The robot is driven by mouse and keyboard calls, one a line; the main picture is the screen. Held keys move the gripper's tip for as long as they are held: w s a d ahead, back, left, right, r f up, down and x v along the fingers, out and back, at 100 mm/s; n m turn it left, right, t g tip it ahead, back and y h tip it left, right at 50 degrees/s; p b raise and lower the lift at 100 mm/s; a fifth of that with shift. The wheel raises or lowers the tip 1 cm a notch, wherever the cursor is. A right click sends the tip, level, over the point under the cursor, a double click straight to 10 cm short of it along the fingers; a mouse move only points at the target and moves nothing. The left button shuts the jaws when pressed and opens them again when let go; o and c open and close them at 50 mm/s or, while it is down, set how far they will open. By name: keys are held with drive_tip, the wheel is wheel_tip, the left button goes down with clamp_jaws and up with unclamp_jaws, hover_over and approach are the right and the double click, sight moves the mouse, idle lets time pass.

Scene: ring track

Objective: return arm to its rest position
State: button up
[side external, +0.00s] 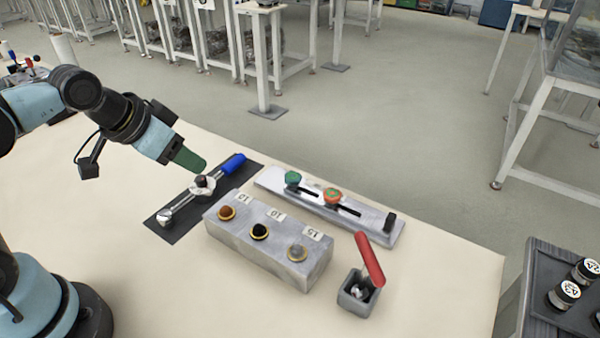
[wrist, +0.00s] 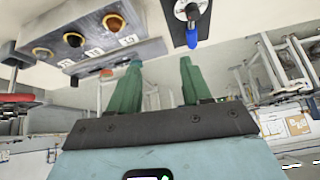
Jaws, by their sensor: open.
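My gripper (side external: 190,158) has green fingers and hangs in the air above the far left part of the table, over the dark mat with a blue-handled tool. In the wrist view the two green fingers (wrist: 158,88) stand apart with nothing between them. The side external view shows the fingers overlapping, so their gap is hidden there. My arm reaches in from the left, clear of the table top.
A grey block (side external: 270,250) with three coloured knobs stands mid-table. Behind it is a slotted track (side external: 365,225) with green and orange knobs. A red lever (side external: 369,259) rises from a small grey box. The blue-handled tool (side external: 232,164) lies on a dark mat (side external: 160,222).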

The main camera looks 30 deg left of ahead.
drive_tip(key=shift+s+a+f+n, duration=0.45)
drive_tip(key=shift+a+n, duration=0.15)
drive_tip(key=shift+n, duration=0.1)
idle(0.9)
